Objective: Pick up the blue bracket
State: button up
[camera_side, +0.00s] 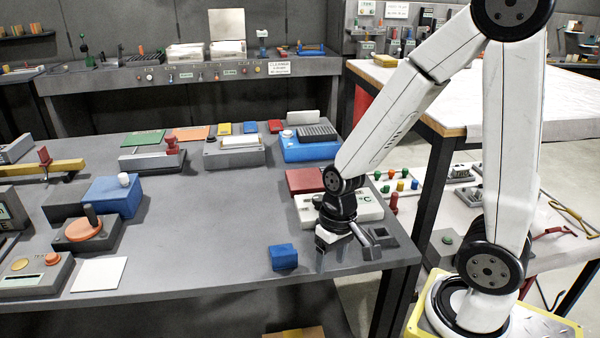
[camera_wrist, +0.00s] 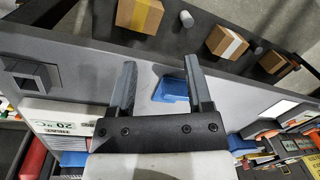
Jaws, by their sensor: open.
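The blue bracket (camera_side: 284,257) is a small blue block-like piece on the grey table, close to its front edge. In the wrist view the blue bracket (camera_wrist: 172,90) appears between my two fingers, closer to the right finger, with a raised part and a flatter part. My gripper (camera_side: 333,256) is open and empty, pointing down to the right of the bracket in the side view. In the wrist view my gripper (camera_wrist: 160,62) shows both fingers wide apart. Whether a finger touches the bracket cannot be told.
A pale control box (camera_side: 372,209) and a dark square fixture (camera_side: 383,240) stand close behind and right of my gripper. A white square plate (camera_side: 98,274) and a box with an orange knob (camera_side: 84,231) lie left. The table between is clear. Cardboard boxes (camera_wrist: 226,42) sit below the table edge.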

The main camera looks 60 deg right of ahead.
jog(key=s+a+f+m+g+y, duration=0.2)
jog(key=a+m+y, duration=0.1)
jog(key=m+y, duration=0.25)
notch_tip(320, 180, up, 3)
jog(key=m+t+y, duration=0.6)
jog(key=m+t, duration=0.9)
jog(key=m, duration=0.3)
send_over(295, 251)
jog(key=shift+f, duration=0.15)
jog(key=shift+f, duration=0.1)
jog(key=shift+f, duration=1.05)
jog(key=shift+f, duration=0.15)
